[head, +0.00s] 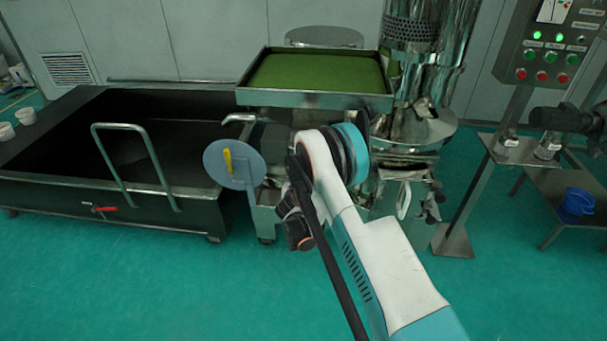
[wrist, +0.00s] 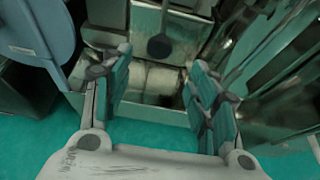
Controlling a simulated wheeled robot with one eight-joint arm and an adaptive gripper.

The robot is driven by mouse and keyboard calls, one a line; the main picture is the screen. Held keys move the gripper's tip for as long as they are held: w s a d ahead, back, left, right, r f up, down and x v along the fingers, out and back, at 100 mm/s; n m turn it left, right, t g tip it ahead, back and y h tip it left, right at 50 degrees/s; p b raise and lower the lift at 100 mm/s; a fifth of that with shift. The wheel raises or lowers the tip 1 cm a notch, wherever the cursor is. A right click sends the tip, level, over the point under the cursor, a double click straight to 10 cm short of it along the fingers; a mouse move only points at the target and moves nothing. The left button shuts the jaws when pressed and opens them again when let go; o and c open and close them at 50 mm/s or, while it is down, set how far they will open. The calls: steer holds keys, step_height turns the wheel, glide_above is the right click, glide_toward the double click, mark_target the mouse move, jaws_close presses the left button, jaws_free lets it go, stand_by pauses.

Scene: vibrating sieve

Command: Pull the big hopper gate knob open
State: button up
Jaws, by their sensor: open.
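A dark round knob (wrist: 159,46) on a thin stem shows in the wrist view, in front of shiny metal. I take it for the gate knob; the picture is too dark to be sure. My gripper (wrist: 160,78) is open, its two teal-padded fingers spread left and right below the knob in the picture. Nothing is held between them, and I see no contact with the knob. In the head view my arm covers the middle of the sieve machine (head: 262,210), and I cannot make out this knob or my fingertips there.
A large dark trolley (head: 130,215) lies further left. A green-filled tray (head: 315,100) is above. A control panel (head: 545,60) and a low table (head: 570,215) are right.

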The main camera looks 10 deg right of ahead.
steer(key=shift+b+x, duration=1.9)
steer(key=shift+x, duration=4.3)
steer(key=shift+r, duration=0.1)
